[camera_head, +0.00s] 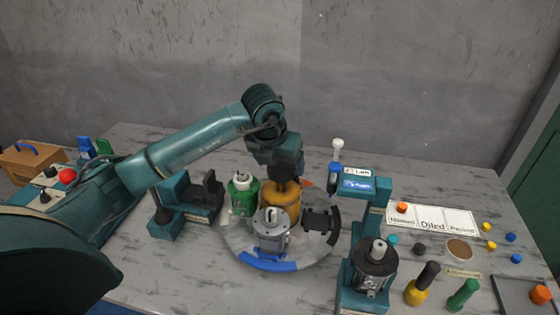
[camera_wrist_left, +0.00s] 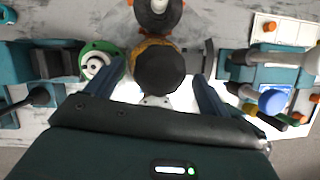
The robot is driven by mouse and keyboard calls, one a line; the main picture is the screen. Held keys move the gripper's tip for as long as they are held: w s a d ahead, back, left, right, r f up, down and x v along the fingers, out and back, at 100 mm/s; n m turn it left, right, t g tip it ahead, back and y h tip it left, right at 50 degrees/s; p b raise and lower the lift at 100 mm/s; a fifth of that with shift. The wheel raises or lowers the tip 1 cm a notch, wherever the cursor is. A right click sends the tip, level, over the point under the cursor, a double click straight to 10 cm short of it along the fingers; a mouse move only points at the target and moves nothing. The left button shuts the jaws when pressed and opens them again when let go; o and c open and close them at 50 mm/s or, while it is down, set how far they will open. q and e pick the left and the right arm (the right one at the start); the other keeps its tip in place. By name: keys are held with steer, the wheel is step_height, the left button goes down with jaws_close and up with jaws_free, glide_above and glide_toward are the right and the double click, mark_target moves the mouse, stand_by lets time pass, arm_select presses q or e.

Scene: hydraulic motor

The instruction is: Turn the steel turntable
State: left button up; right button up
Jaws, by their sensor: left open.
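The steel turntable (camera_head: 312,250) is a round grey plate on the table, with blue, black and orange marks along its rim. It carries a green canister (camera_head: 242,196), a yellow-orange part (camera_head: 283,205), a silver motor housing (camera_head: 272,236) and a black fixture (camera_head: 320,222). My left gripper (camera_head: 281,183) comes down from above at the yellow-orange part. In the left wrist view its two fingers are open, on either side of a dark round knob (camera_wrist_left: 159,70) above that part. Whether they touch it, I cannot tell. My right gripper is out of view.
A teal press-like stand (camera_head: 365,187) with a black motor (camera_head: 374,265) is right of the turntable. A teal fixture (camera_head: 185,203) is at its left.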

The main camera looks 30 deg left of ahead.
arm_select(q)
steer(key=shift+w+f, duration=0.25)
steer(key=shift+f, duration=0.3)
steer(key=c, duration=1.4)
